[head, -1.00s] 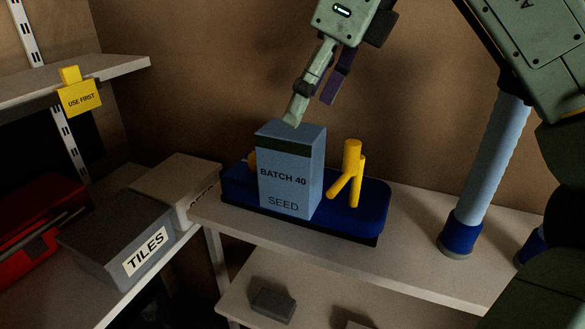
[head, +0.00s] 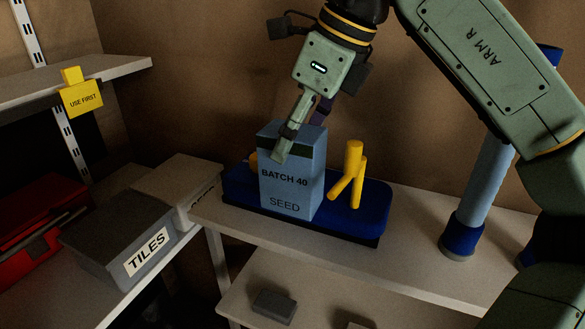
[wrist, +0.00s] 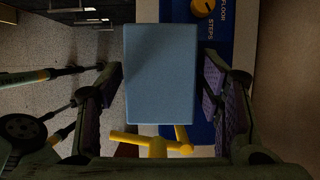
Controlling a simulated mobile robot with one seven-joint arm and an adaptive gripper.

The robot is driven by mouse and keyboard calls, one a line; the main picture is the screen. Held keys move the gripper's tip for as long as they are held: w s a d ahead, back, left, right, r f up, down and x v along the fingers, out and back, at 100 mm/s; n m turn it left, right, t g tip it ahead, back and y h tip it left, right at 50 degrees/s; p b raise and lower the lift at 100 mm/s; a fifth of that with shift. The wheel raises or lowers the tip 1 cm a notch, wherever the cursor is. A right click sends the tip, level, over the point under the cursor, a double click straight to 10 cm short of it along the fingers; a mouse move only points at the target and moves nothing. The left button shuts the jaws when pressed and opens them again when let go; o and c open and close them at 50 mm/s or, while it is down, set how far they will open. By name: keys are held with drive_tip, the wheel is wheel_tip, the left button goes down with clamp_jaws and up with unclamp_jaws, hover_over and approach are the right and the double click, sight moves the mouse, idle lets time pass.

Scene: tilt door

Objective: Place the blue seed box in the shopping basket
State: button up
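The blue seed box (head: 291,188), labelled "BATCH 40 SEED", stands upright at a blue stand on the right-hand shelf. Its flat blue top fills the middle of the wrist view (wrist: 160,75). My gripper (head: 298,135) is over the box from above, with one finger down in front of its near face and the other partly hidden behind it. In the wrist view, my gripper (wrist: 160,95) is open, with one finger on each side of the box and a narrow gap at both sides. No shopping basket can be made out for certain.
The blue stand (head: 365,210) bears a yellow forked post (head: 353,170) just right of the box. A blue column (head: 480,185) stands further right. A grey tiles box (head: 125,240), another box (head: 178,180) and a red container (head: 35,225) are at the left.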

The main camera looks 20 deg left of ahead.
clamp_jaws()
idle(0.6)
